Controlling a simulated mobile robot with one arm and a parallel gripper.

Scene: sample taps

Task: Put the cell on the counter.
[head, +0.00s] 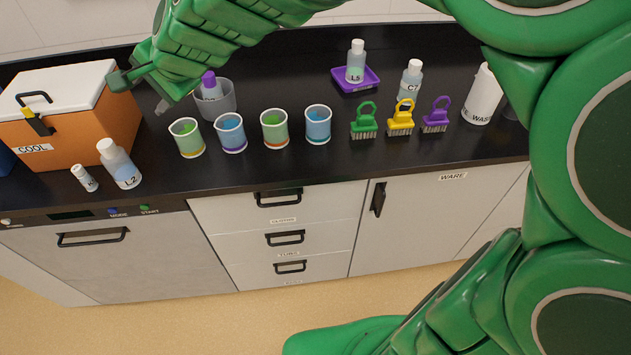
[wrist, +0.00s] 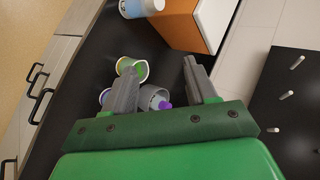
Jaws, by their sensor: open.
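The black counter (head: 290,80) runs along the wall with many items on it; it also shows in the wrist view (wrist: 95,45). I cannot tell for certain which thing is the cell. My gripper (head: 140,92) is open and empty, above the counter beside the orange cool box. In the wrist view my gripper (wrist: 160,72) has its fingers spread wide. Between and below them show a grey cup (wrist: 152,93) with a purple-topped item (wrist: 165,105) in it, and a green cup (wrist: 142,70). Nothing is held.
The orange cool box (head: 98,135) has a white lid, shut. Small vial K (head: 85,177) and bottle L2 (head: 120,165) stand before it. Several cups (head: 275,130), brushes (head: 400,122), a purple tray (head: 372,83) and a white waste bottle (head: 482,95) stand rightward. Drawers (head: 275,220) lie below.

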